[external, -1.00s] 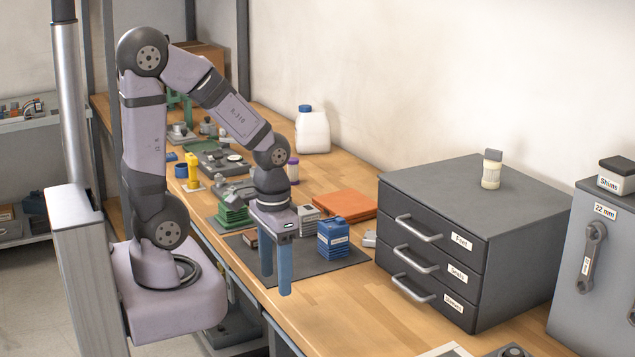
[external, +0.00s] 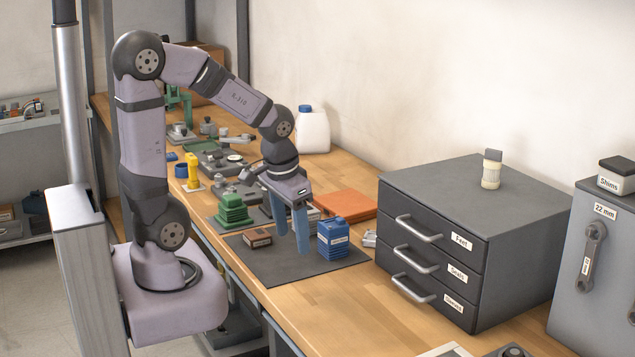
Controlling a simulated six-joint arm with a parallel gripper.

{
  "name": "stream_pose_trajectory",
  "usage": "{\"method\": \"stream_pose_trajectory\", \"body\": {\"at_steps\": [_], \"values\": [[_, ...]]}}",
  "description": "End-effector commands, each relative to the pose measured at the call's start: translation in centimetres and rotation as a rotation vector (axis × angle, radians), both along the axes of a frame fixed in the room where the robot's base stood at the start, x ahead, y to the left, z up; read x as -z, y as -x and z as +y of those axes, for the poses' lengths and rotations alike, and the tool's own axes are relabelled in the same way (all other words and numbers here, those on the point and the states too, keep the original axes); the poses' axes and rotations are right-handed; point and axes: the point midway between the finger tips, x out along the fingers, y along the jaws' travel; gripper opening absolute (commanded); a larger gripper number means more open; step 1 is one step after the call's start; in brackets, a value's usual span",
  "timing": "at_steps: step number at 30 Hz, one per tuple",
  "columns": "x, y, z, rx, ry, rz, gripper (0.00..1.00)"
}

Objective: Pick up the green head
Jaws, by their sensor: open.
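The green head (external: 233,210) is a stepped, finned block on the grey mat, left of my gripper. My gripper (external: 293,246) points down with its two blue fingers apart and nothing between them. It is over the mat, between a small brown block (external: 257,237) on its left and a blue finned head (external: 333,238) on its right. The green head stands clear of the fingers and is fully in sight. A pale finned block behind the gripper is mostly hidden by it.
The dark mat (external: 275,269) has bare room at its front. A grey drawer cabinet (external: 465,240) stands to the right. A yellow part (external: 193,172) and a white jug (external: 312,131) stand farther back.

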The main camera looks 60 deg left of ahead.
Motion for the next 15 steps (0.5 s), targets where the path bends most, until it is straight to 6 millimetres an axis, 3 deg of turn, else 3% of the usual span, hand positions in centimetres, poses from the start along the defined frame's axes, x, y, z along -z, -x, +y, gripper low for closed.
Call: {"method": "stream_pose_trajectory", "body": {"at_steps": [5,9,15], "values": [[-0.1,-5.5,6.7,-0.078,-0.094,-0.166,0.56],[-0.8,-10.3,14.5,-0.132,-0.191,-0.347,0.56],[-2.4,-14.8,26.1,-0.148,-0.304,-0.623,0.56]]}}
